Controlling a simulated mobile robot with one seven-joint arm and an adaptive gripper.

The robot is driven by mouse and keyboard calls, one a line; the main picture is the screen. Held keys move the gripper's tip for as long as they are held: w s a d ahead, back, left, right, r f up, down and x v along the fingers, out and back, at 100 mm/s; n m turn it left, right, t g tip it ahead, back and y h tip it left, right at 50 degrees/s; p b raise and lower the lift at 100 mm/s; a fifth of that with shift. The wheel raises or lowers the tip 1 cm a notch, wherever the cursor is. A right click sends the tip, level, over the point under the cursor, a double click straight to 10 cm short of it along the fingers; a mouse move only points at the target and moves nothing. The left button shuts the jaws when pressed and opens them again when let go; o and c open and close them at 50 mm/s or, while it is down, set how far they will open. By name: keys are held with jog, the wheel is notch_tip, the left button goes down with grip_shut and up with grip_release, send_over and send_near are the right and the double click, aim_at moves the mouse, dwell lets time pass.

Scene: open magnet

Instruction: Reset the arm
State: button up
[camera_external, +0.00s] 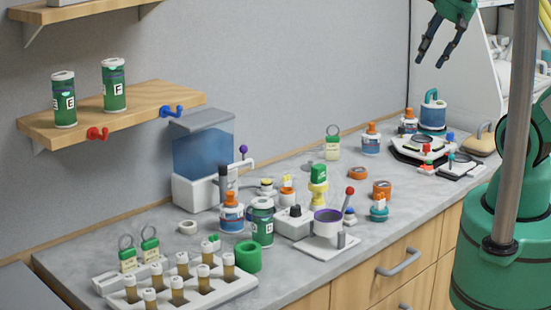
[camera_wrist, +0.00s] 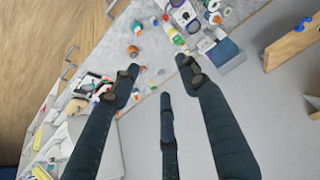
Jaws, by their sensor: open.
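My gripper (camera_external: 436,50) is at the top right of the external view, raised in the air above the far end of the counter. Its dark fingers point down and are spread apart, with nothing between them. In the wrist view the gripper's fingers (camera_wrist: 160,80) reach in from the bottom, open and empty, with the counter and its items well beyond the tips. My green arm runs out of the top of the external view, so part of it is hidden.
A grey counter (camera_external: 95,262) holds a vial rack (camera_external: 235,287), a blue water tank (camera_external: 203,152), a green can (camera_external: 262,222) and several bottles. A wooden shelf (camera_external: 150,118) with two cans is on the left wall. Air around the gripper looks clear; a white cabinet (camera_external: 480,75) stands behind it.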

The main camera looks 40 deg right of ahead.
jog(key=shift+f, duration=0.15)
notch_tip(320, 180, down, 14)
jog(key=b, duration=1.4)
dwell(0.7)
